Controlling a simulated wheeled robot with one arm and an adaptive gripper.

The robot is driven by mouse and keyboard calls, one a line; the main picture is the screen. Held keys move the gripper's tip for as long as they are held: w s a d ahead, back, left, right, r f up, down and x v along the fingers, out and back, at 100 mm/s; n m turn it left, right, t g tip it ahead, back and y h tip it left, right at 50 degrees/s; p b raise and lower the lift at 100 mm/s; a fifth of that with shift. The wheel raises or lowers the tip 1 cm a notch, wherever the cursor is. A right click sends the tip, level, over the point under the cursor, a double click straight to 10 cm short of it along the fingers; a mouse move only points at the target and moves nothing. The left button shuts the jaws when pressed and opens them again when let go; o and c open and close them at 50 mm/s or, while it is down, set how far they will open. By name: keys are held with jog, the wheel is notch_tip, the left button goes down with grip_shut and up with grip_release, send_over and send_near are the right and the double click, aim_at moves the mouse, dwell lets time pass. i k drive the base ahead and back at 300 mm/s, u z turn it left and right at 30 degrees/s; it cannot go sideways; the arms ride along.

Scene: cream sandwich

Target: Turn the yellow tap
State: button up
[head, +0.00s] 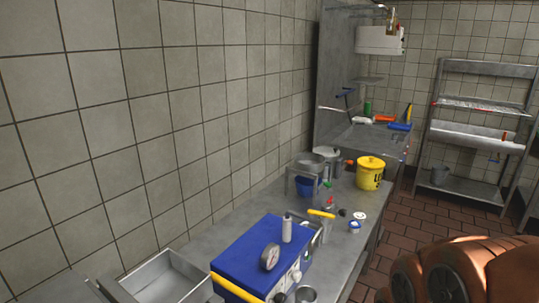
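A short yellow lever (321,213) stands out just behind a blue box-shaped machine (245,250) on the steel counter. A longer yellow bar (236,289) runs slantwise at the machine's near left side and is cut by the bottom edge. Which of the two is the tap's handle I cannot tell. The machine carries a round dial gauge (270,257) and a white upright cylinder (287,228). My gripper is not in view. Large copper-coloured rounded parts at the bottom right look like my arm.
A steel counter (224,236) runs along the tiled wall with an open sink (160,280) at its near end. A yellow bucket (370,173), a blue container (306,187) and small jars stand farther along. Steel shelving (450,125) is at the back right. Red floor tiles (405,215) right of the counter are clear.

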aim_at(311, 213)
jog(key=z, duration=1.6)
jog(key=i, duration=0.8)
jog(key=u, duration=2.95)
